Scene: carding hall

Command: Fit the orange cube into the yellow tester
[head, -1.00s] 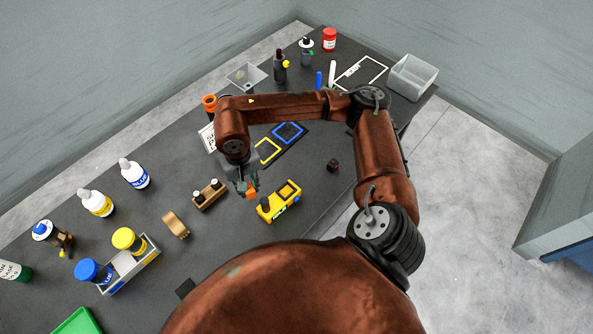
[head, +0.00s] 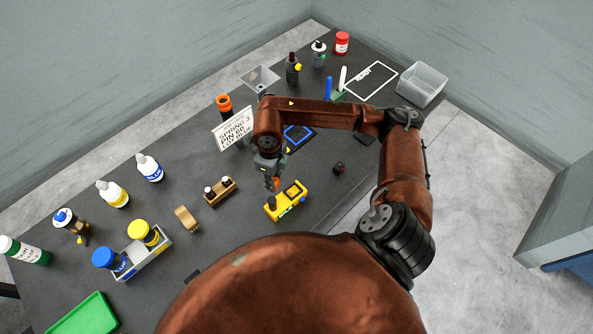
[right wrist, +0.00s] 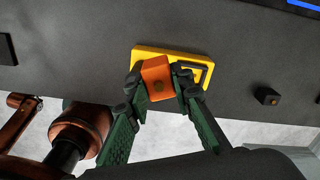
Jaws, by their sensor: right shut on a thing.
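The yellow tester (head: 292,202) lies on the dark table in front of me, near its near edge. My right gripper (head: 274,182) is above its far left part, pointing down. It is shut on the orange cube (head: 276,184), which is small and partly hidden in the head view. In the right wrist view the orange cube (right wrist: 156,72) sits between the fingertips (right wrist: 158,80). It covers part of the yellow tester (right wrist: 148,51), whose dark-outlined square recess (right wrist: 195,72) shows to the right of the cube. I cannot tell whether cube and tester touch. My left gripper is not in view.
A small dark block (head: 339,168) lies right of the tester. A wooden holder with vials (head: 219,191) and a tan arch-shaped piece (head: 187,218) stand to the left. A printed sign (head: 232,130) stands behind my right arm. The table around the tester is mostly clear.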

